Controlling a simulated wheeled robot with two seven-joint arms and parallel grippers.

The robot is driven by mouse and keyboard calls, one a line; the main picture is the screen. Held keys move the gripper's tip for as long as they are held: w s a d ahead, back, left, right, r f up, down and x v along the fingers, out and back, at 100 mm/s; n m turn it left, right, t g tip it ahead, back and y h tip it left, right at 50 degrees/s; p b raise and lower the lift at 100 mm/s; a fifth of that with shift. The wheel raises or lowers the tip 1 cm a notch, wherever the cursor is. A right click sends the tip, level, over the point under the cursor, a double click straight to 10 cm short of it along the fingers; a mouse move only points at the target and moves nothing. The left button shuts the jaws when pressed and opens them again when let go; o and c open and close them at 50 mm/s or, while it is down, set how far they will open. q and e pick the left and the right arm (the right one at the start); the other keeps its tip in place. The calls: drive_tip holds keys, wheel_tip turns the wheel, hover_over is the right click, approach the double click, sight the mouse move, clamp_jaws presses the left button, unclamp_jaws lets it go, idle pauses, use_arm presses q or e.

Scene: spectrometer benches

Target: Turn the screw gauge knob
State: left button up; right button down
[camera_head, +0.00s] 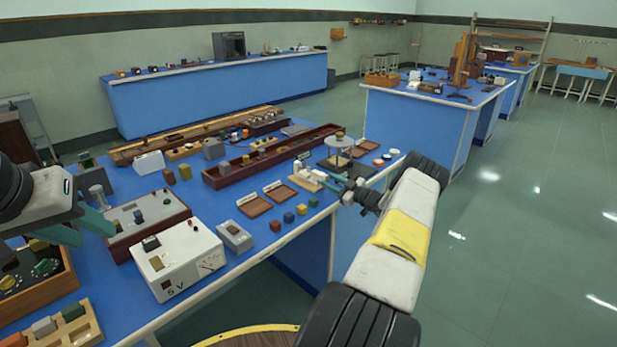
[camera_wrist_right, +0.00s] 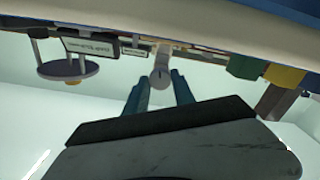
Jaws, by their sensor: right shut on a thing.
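The screw gauge (camera_head: 308,175) is a pale frame on a small wooden base near the blue bench's right front edge. Its grey-white knob (camera_wrist_right: 161,64) shows between my right fingertips in the right wrist view. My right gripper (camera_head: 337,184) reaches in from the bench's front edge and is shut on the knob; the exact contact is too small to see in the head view. In the right wrist view, the two teal fingers of my right gripper (camera_wrist_right: 159,84) flank the knob. My left gripper (camera_head: 97,238) is open and empty over the bench's left part, its teal fingers apart.
A round disc on a stand (camera_head: 340,142) is just behind the gauge. Wooden trays (camera_head: 255,205) and small coloured cubes (camera_head: 288,217) lie to its left. A white power box (camera_head: 185,262) and a grey meter (camera_head: 235,236) stand nearer the left gripper. The floor at right is clear.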

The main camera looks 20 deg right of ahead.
drive_tip(key=n, duration=0.4)
drive_tip(key=shift+n, duration=0.4)
drive_tip(key=n, duration=1.2)
drive_tip(key=shift+n, duration=0.3)
drive_tip(key=n, duration=0.3)
drive_tip(key=shift+n, duration=0.3)
drive_tip(key=n, duration=0.4)
drive_tip(key=shift+n, duration=0.3)
drive_tip(key=n, duration=0.4)
drive_tip(key=shift+n, duration=2)
